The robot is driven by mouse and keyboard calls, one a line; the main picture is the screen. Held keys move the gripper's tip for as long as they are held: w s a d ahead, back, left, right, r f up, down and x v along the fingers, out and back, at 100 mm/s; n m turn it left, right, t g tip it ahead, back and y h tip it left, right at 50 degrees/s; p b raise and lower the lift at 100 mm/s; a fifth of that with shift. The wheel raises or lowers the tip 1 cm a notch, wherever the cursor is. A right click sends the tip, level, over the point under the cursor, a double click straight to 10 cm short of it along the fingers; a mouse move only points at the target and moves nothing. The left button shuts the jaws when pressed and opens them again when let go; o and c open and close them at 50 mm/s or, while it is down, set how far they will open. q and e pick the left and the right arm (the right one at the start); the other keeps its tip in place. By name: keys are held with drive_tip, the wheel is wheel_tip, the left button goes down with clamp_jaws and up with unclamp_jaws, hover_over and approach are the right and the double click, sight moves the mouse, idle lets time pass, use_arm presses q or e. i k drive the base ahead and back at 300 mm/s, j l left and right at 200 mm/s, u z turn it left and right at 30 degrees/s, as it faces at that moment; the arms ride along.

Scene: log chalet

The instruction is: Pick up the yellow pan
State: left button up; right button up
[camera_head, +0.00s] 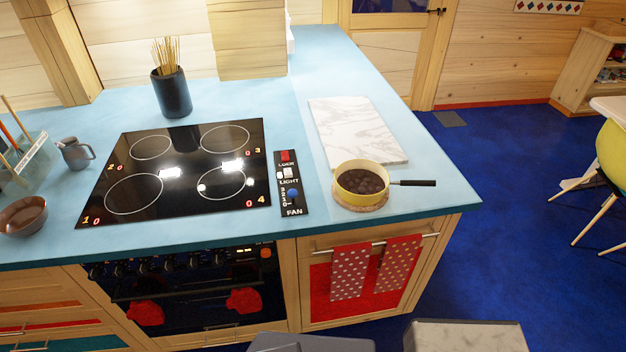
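The yellow pan (347,191) sits on a round tan trivet (362,208) on the blue counter, right of the stove controls. Its black handle (415,183) points right, towards the counter's right edge. The pan holds dark brown round lumps. Neither of my grippers shows in the head view, so their state cannot be seen.
A black hob (178,170) lies left of the pan, with a control strip (290,184) between them. A white marble board (355,130) lies just behind the pan. A dark utensil pot (172,93), grey jug (75,153) and brown bowl (23,217) stand further left.

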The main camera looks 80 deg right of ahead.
sight(358, 182)
drive_tip(key=z, duration=3.35)
